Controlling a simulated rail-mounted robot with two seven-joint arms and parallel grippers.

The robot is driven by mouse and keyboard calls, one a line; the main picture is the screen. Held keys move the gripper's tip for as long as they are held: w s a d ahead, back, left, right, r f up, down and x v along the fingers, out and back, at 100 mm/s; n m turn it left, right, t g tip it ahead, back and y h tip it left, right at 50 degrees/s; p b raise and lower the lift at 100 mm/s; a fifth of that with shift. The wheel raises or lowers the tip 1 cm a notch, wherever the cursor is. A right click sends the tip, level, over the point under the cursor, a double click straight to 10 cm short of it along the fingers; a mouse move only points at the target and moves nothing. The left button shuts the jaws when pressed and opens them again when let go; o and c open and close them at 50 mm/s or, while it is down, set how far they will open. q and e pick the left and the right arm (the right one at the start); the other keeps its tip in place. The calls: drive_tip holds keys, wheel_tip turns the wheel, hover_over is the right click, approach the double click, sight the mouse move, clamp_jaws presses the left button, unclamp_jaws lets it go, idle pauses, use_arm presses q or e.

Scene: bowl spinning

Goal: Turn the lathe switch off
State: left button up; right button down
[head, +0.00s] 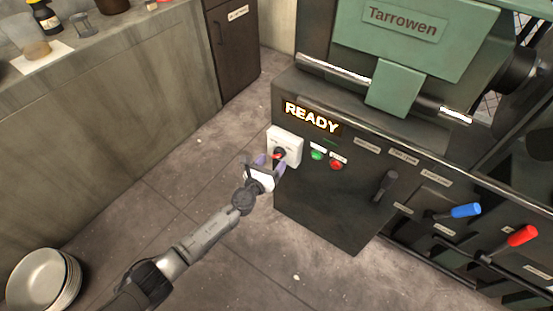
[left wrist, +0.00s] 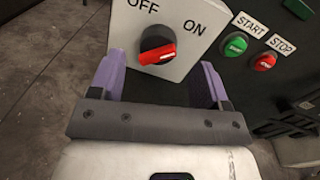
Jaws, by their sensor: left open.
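The lathe switch is a red and black rotary knob (left wrist: 157,47) on a white box (left wrist: 190,62) marked OFF at left and ON at right. Its red bar lies nearly level, slightly raised at its right end; I cannot tell surely which mark it points to. In the head view the white box (head: 286,146) is on the front of the dark lathe (head: 330,205), with the red knob (head: 279,154) partly behind my gripper. My left gripper (head: 268,163) is open in front of the box. In the left wrist view its purple fingers (left wrist: 160,80) are on either side below the knob.
A green START button (left wrist: 236,45) and a red STOP button (left wrist: 265,62) are right of the box. The lathe's lit display (head: 312,116) reads READY. Blue (head: 466,210) and red (head: 522,236) handled levers stick out at right. Stacked bowls (head: 43,280) are at lower left.

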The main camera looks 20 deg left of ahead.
sight(276, 157)
use_arm(q)
drive_tip(key=shift+w+b, duration=0.4)
drive_tip(key=shift+w, duration=0.7)
drive_tip(key=shift+w+d, duration=0.3)
drive_tip(key=shift+w, duration=0.35)
drive_tip(key=shift+a, duration=0.1)
drive_tip(key=shift+c, duration=0.3)
drive_tip(key=c, duration=0.8)
drive_tip(key=shift+c, duration=0.2)
